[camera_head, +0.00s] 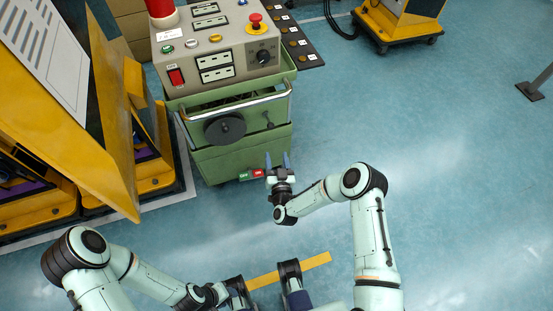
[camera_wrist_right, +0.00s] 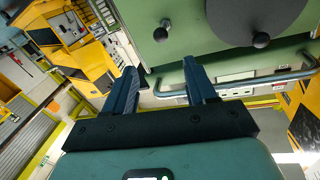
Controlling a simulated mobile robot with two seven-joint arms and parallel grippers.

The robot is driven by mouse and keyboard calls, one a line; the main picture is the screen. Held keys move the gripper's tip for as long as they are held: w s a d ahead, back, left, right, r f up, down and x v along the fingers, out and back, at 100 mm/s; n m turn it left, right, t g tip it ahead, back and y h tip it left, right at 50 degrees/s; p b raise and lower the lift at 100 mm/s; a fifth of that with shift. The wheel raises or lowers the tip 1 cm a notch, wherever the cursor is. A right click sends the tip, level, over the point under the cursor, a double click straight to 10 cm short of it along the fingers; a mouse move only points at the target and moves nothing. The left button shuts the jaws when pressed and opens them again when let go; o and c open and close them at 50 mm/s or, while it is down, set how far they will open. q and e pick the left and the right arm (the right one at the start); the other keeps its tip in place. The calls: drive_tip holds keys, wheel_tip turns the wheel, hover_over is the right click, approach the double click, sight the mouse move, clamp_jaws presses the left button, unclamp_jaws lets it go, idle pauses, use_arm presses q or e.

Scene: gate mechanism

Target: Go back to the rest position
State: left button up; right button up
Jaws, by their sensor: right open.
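My right gripper (camera_head: 278,160) is in front of the lower part of a green control cart (camera_head: 240,155) in the head view. Its two blue fingers are spread apart with nothing between them. The right wrist view also shows the open, empty fingers (camera_wrist_right: 160,72), with the cart's green panel (camera_wrist_right: 180,25) beyond them. I cannot tell from these views whether a finger touches the cart. My left arm (camera_head: 150,275) reaches in at the bottom left of the head view. Its wrist is near the bottom edge, and its fingers cannot be made out.
The cart carries a control box (camera_head: 215,50) with a red button (camera_head: 255,20), a metal handle bar (camera_head: 235,103) and a dark round disc (camera_head: 225,128). Yellow machinery (camera_head: 75,100) stands on the left. Blue floor (camera_head: 450,150) is open on the right.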

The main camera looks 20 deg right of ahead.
idle(0.3)
drive_tip(key=s+a+f+n+g+y, duration=0.1)
drive_tip(key=s+a+f+g+y, duration=0.15)
drive_tip(key=s+f+g, duration=0.5)
drive_tip(key=s+a+f+n+g+y, duration=0.1)
drive_tip(key=s+a+f+g+y, duration=0.2)
drive_tip(key=s, duration=0.7)
drive_tip(key=s+d+f+m+g, duration=0.2)
drive_tip(key=s+g, duration=0.5)
drive_tip(key=s, duration=1.2)
use_arm(q)
wheel_tip(320, 180, up, 13)
drive_tip(key=p, duration=1.3)
drive_tip(key=shift+w+f+g, duration=0.2)
drive_tip(key=shift+w+g, duration=0.05)
drive_tip(key=shift+g, duration=0.05)
use_arm(e)
wheel_tip(320, 180, up, 13)
drive_tip(key=g, duration=0.1)
drive_tip(key=shift+s+r+y, duration=0.15)
drive_tip(key=shift+s+y, duration=0.1)
drive_tip(key=shift+y, duration=0.2)
use_arm(q)
drive_tip(key=shift+s, duration=0.1)
use_arm(e)
drive_tip(key=shift+a, duration=0.1)
